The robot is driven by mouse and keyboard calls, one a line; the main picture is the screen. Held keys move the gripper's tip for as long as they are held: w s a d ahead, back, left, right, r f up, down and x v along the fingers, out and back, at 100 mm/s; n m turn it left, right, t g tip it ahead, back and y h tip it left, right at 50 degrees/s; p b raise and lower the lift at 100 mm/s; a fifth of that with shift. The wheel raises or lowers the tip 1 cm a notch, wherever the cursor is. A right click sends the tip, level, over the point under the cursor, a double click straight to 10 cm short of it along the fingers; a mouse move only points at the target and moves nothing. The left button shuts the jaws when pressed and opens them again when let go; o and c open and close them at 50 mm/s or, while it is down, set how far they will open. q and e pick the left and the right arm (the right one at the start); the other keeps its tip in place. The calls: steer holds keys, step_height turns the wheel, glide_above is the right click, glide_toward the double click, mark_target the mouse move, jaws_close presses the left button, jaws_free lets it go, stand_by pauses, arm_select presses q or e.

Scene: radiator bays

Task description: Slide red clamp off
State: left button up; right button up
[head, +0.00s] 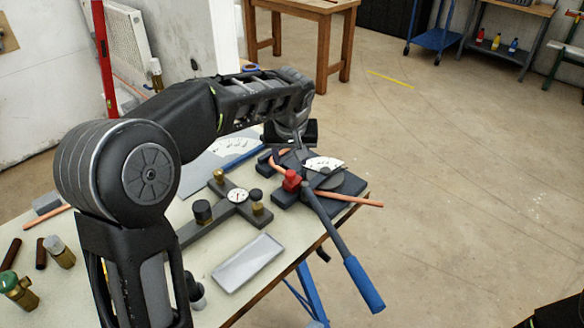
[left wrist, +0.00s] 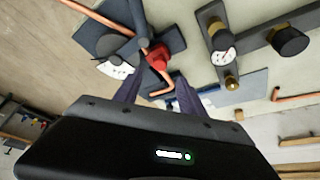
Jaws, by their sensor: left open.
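The red clamp (head: 291,180) sits on the dark pipe bender (head: 340,182) on the workbench, beside its white dial scale. It also shows in the left wrist view (left wrist: 157,56). A bent copper pipe (head: 362,200) runs through the bender by the clamp. The bender's long lever ends in a blue grip (head: 364,285). My left gripper (head: 292,150) is above and behind the clamp, apart from it. A dark part of mine, possibly the right gripper, shows at the lower right corner.
A gauge manifold (head: 236,197) with knobs and a pale tray (head: 248,262) lie left of the bender. Brass valves (head: 59,252) stand at the bench's left. The lever overhangs the bench's right edge. Open floor lies to the right.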

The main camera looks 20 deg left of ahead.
mark_target(290, 173)
arm_select(q)
steer(key=shift+p+x, duration=0.7)
steer(key=shift+x, duration=3.25)
jaws_close()
